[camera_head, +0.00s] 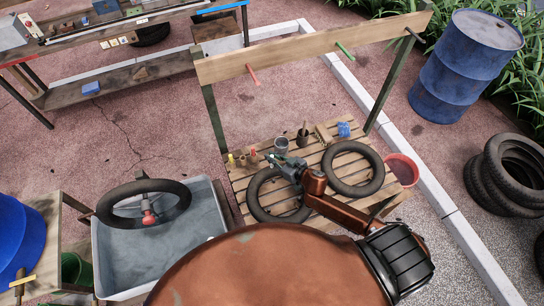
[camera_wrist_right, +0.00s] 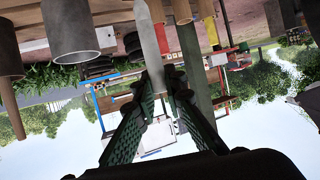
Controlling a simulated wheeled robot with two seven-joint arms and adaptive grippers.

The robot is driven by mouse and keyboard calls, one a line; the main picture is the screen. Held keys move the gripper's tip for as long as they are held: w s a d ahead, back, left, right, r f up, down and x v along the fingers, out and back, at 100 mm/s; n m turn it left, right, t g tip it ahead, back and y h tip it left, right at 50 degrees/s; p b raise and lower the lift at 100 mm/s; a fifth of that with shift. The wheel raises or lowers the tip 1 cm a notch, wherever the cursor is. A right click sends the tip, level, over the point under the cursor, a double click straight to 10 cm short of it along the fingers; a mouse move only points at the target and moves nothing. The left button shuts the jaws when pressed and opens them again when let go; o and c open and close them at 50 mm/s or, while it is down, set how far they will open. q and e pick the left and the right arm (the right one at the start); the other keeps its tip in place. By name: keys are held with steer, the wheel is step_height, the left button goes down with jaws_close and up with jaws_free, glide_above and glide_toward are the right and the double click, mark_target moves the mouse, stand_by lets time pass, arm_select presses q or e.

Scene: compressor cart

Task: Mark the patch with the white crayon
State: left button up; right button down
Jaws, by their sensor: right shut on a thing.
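My right gripper (camera_head: 283,161) is over the slatted table, above the left black tire (camera_head: 270,208). In the right wrist view its two green-padded fingers (camera_wrist_right: 160,92) are shut on a pale, narrow stick, which looks like the white crayon (camera_wrist_right: 152,42). The stick points away from the fingers, toward the top of that view. A second black tire (camera_head: 330,173) lies on the table to the right. I cannot pick out the patch in either view. My left gripper is in neither view.
A grey cup (camera_head: 281,146), a brush in a dark holder (camera_head: 303,136), a wooden block (camera_head: 323,134) and a blue box (camera_head: 344,130) stand along the table's far side. A wooden beam (camera_head: 310,49) crosses behind. A water tub (camera_head: 160,262) stands left, a red bucket (camera_head: 403,170) right.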

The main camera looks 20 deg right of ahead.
steer(key=shift+a+f+p, duration=0.2)
steer(key=shift+a+p, duration=0.2)
steer(key=shift+a, duration=0.2)
stand_by(0.4)
steer(key=shift+a+p, duration=0.45)
steer(key=shift+p, duration=0.1)
steer(key=shift+d+r, duration=0.15)
steer(key=shift+d, duration=0.1)
steer(key=shift+d+p, duration=0.3)
steer(key=shift+p, duration=0.05)
steer(key=shift+d+p, duration=0.45)
steer(key=shift+d, duration=0.1)
steer(key=shift+a+p, duration=0.45)
steer(key=shift+a, duration=0.1)
stand_by(0.4)
steer(key=shift+a, duration=0.25)
steer(key=shift+a+p, duration=0.3)
stand_by(0.5)
